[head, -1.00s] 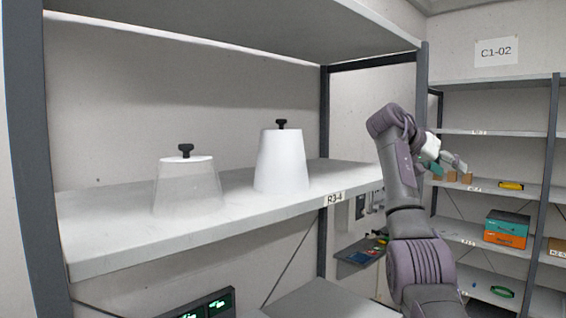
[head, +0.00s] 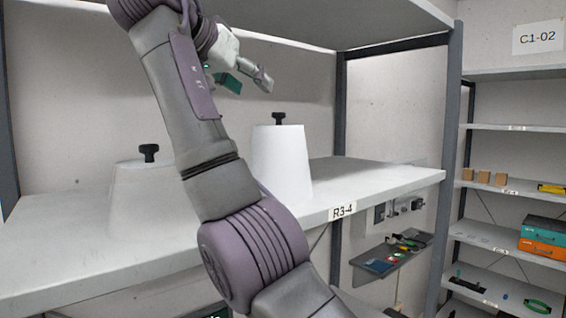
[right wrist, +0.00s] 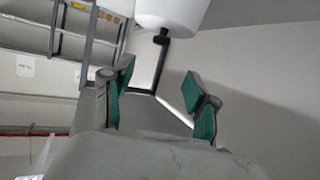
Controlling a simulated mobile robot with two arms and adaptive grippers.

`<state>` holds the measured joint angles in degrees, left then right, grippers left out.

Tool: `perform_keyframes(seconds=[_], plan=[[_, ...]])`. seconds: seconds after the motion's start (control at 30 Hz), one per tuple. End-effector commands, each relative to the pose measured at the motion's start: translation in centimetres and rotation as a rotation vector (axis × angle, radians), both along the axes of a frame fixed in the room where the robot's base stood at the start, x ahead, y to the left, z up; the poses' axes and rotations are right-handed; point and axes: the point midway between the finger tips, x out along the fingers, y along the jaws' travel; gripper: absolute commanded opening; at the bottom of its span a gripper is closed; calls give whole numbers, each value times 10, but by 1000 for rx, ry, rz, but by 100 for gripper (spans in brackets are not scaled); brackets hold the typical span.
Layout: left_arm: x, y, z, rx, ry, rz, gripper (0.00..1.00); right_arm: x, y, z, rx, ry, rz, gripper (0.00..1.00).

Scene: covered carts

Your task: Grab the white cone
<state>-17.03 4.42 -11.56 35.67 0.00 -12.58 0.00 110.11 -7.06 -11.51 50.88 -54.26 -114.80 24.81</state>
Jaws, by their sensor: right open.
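The white cone (head: 283,172) stands upright on the shelf, an opaque blunt cone with a black knob (head: 279,118) on top. My right gripper (head: 246,80) is open and empty, above the cone's knob and a little to its left in the head view. In the right wrist view, the open teal fingers (right wrist: 160,96) frame empty space. A white cone (right wrist: 175,12) with its black knob appears upside down at that view's top edge, apart from the fingers. My left gripper is not in view.
A paler, see-through cone (head: 140,200) with a black knob stands left of the white cone, partly behind my right arm. The shelf board (head: 375,178) is bare to the right. An upper shelf (head: 350,20) hangs overhead, and a dark post (head: 452,110) stands at right.

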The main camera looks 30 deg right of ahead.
Motion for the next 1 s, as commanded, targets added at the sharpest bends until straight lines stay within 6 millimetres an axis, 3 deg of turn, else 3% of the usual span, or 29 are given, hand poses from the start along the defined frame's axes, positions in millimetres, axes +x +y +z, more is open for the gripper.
perform_keyframes(seconds=[0.1,0.3,0.47,0.8,1.0], plan=[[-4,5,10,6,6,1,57,11,-23,-9,0,4,-5,58],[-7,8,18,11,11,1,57,24,-50,-22,-1,3,-3,58],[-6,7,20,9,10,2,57,28,-58,-26,-1,2,-3,58],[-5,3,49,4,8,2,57,43,-92,-48,-1,5,-2,58],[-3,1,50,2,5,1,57,46,-98,-53,-3,1,-1,58]])
